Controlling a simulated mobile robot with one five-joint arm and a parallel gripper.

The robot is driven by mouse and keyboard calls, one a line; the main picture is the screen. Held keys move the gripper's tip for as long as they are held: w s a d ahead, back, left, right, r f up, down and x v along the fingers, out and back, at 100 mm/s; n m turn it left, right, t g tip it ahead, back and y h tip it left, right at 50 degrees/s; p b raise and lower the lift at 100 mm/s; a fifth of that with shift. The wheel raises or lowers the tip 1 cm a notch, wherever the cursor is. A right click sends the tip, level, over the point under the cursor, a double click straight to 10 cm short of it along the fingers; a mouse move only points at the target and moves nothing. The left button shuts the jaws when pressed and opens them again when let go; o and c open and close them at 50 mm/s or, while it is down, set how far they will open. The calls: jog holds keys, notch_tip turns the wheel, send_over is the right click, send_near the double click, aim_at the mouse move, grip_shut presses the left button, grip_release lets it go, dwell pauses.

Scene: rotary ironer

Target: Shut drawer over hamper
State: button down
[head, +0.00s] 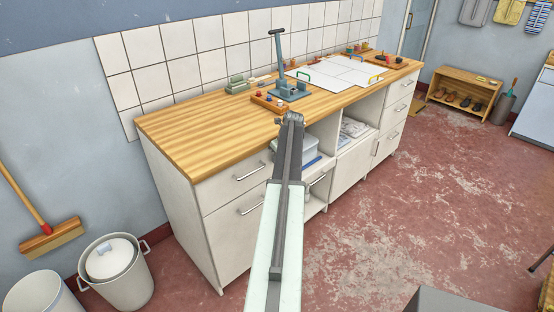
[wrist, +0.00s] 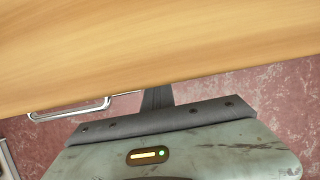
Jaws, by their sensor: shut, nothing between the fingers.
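The wooden-topped counter (head: 190,130) has a top drawer front (head: 228,183) at its left end, with a bar handle, above a taller front (head: 228,228) with its own handle. The drawer front looks about flush, though my arm hides its right side. No front is marked as a hamper, so I cannot tell which is meant. My gripper (head: 291,118) is over the counter's front edge in the head view. In the wrist view its shut, empty fingers (wrist: 157,97) reach up to the wooden edge (wrist: 150,45); contact is unclear. A bar handle (wrist: 70,111) shows left of them.
A blue-grey press-like stand (head: 290,88), small trays and a white board (head: 340,70) sit on the counter. A lidded white bin (head: 110,262) and broom (head: 50,237) stand left. The red floor in front is clear.

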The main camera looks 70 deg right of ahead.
jog(key=s+a+r+p, duration=0.3)
jog(key=s+r+p, duration=0.4)
jog(key=r+p, duration=0.2)
jog(key=shift+r, duration=0.15)
jog(key=shift+a, duration=0.1)
